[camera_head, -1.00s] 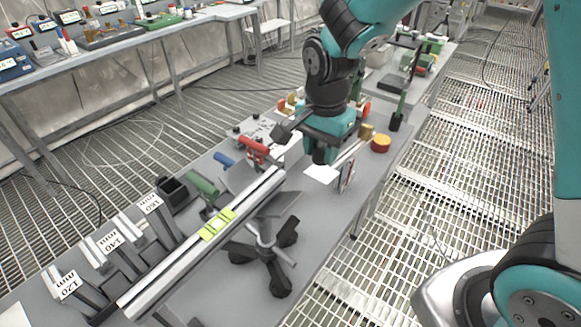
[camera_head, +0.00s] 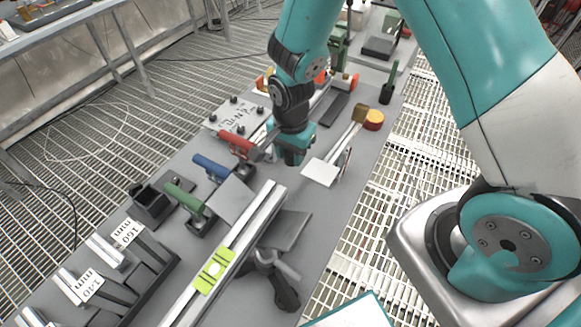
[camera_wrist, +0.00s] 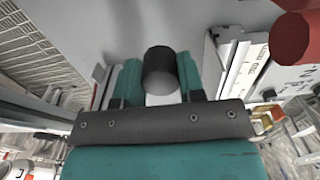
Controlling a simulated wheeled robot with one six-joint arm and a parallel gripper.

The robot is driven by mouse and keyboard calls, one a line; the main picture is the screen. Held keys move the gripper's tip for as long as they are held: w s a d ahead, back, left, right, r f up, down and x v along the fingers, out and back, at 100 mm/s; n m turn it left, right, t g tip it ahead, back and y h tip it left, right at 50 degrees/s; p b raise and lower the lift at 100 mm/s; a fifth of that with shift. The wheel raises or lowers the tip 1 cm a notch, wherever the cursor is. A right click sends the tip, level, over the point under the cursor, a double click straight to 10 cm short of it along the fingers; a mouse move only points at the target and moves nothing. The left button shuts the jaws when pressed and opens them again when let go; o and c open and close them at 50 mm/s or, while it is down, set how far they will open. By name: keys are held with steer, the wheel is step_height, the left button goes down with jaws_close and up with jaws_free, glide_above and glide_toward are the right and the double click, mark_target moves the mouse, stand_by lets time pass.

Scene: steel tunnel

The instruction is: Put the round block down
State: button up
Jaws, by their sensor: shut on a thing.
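The round block (camera_wrist: 158,66), a dark cylinder with a black end, sits between the two teal fingers of my gripper (camera_wrist: 160,80) in the wrist view. My gripper is shut on it, one finger on each side. In the head view my gripper (camera_head: 291,150) points down over the grey table (camera_head: 232,288), between a red-handled tool (camera_head: 236,143) and a white card (camera_head: 320,172). I cannot tell whether the block touches the table.
Blue-handled (camera_head: 210,166) and green-handled (camera_head: 185,199) tools stand to the left. A long metal rail (camera_head: 240,240) with a yellow-green label lies in front. A yellow-headed mallet (camera_head: 372,119) lies behind the card.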

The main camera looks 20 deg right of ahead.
mark_target(291, 178)
step_height(291, 178, down, 6)
steer(key=shift+f, duration=0.25)
steer(key=shift+f, duration=0.1)
steer(key=o, duration=1)
step_height(291, 178, up, 12)
steer(key=shift+r+b, duration=0.15)
steer(key=shift+b, duration=0.4)
steer(key=s+a+r+n+y, duration=0.1)
steer(key=s+r+n, duration=0.5)
steer(key=s+a+r+n+y, duration=0.1)
steer(key=s+a+r+n, duration=0.1)
steer(key=s+r+n, duration=0.4)
steer(key=s+a+r+n+y, duration=0.1)
steer(key=s+r+n+y, duration=0.1)
steer(key=s+r+n, duration=0.4)
steer(key=shift+s+a+r, duration=0.15)
steer(key=shift+r, duration=0.25)
steer(key=shift+s+a+r, duration=0.1)
steer(key=shift+s+r, duration=0.05)
steer(key=shift+r, duration=0.25)
